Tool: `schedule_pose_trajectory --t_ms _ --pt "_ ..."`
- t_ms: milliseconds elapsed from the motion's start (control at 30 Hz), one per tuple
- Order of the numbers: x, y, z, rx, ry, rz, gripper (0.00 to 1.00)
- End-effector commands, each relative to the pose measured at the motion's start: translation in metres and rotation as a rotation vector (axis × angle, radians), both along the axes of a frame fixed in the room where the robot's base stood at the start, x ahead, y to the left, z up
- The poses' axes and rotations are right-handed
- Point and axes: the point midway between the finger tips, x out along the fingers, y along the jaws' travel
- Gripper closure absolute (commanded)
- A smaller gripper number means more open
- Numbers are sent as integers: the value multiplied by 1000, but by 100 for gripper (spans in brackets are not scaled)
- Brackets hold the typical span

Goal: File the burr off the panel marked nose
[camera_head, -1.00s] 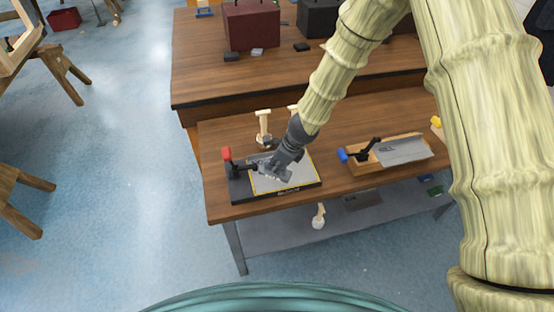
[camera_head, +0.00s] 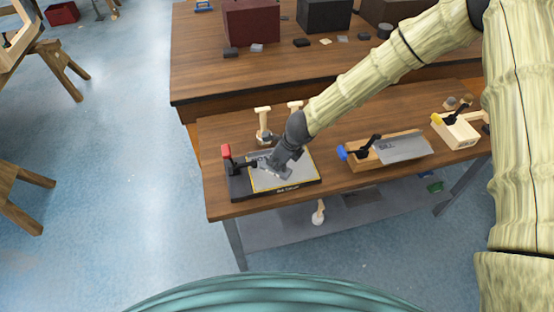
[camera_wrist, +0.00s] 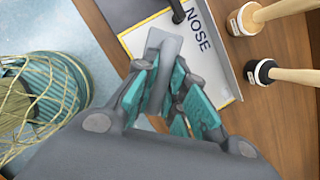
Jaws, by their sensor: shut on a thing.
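The panel marked NOSE (camera_wrist: 207,62) is a pale grey sheet with a yellow edge. It lies flat in a black fixture (camera_head: 237,189) with a red-handled clamp (camera_head: 226,152) at its left end; the panel also shows in the head view (camera_head: 302,177). My gripper (camera_head: 275,172) is low over the panel. In the wrist view my gripper (camera_wrist: 172,95) is shut on a flat grey bar that looks like the file (camera_wrist: 168,48). The bar reaches over the panel; I cannot tell whether they touch. I cannot make out the burr; the gripper hides part of the panel.
Two wooden-handled tools (camera_head: 263,122) stand behind the fixture. A second fixture (camera_head: 375,160) with a blue-handled clamp holds another grey panel, right of it. A wooden block with a yellow-handled clamp (camera_head: 437,119) is further right. Dark boxes (camera_head: 251,22) stand on the rear bench.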

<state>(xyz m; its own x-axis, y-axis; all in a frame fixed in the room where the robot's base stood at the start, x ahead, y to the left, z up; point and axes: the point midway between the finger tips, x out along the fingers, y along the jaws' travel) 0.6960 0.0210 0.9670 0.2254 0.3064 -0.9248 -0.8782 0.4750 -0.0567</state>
Motion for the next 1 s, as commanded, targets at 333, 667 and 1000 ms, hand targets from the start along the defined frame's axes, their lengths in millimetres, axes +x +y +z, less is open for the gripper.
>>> schedule_pose_trajectory --t_ms 333,667,1000 --pt "0 4 -34 1 0 6 100" --pt "-1 8 -63 1 1 12 100" --pt "1 -6 -76 1 0 18 100"
